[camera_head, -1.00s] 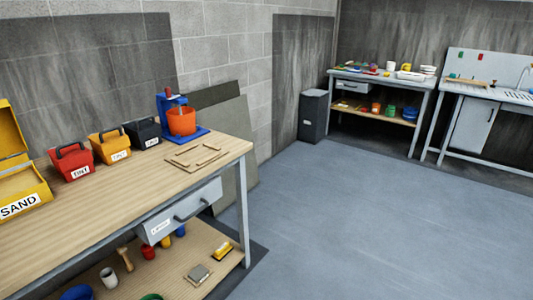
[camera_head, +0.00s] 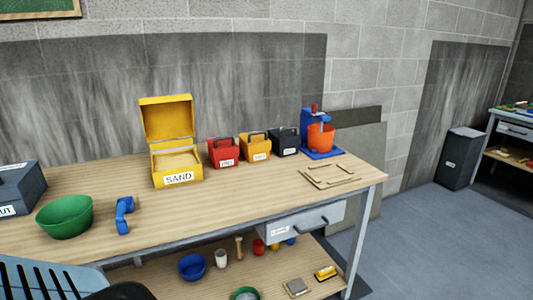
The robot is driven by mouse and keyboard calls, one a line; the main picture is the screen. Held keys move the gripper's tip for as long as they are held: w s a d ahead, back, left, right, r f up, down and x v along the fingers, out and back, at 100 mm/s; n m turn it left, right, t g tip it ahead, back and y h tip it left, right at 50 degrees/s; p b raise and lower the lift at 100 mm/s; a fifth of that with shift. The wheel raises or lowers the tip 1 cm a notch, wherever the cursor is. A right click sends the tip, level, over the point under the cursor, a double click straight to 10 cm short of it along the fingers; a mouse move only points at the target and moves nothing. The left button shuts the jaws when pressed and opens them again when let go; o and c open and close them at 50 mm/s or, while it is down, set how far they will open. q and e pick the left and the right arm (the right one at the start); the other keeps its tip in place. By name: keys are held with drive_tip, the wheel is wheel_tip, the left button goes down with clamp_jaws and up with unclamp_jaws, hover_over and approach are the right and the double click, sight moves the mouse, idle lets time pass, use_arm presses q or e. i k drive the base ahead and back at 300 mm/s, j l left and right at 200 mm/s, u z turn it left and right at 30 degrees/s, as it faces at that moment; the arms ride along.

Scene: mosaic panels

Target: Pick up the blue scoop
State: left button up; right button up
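The blue scoop (camera_head: 124,215) lies on the wooden workbench top (camera_head: 235,203), near its front edge. It is just right of a green bowl (camera_head: 65,216) and left of the open yellow sand box (camera_head: 178,165). Nothing covers the scoop. Neither of my grippers is in view.
A dark grey box (camera_head: 18,190) stands at the left. Red (camera_head: 223,152), orange (camera_head: 255,147) and dark (camera_head: 285,142) boxes and a blue mixer (camera_head: 318,138) line the back. The bench front has free room.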

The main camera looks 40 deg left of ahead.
sight(125, 204)
drive_tip(key=u, duration=1.9)
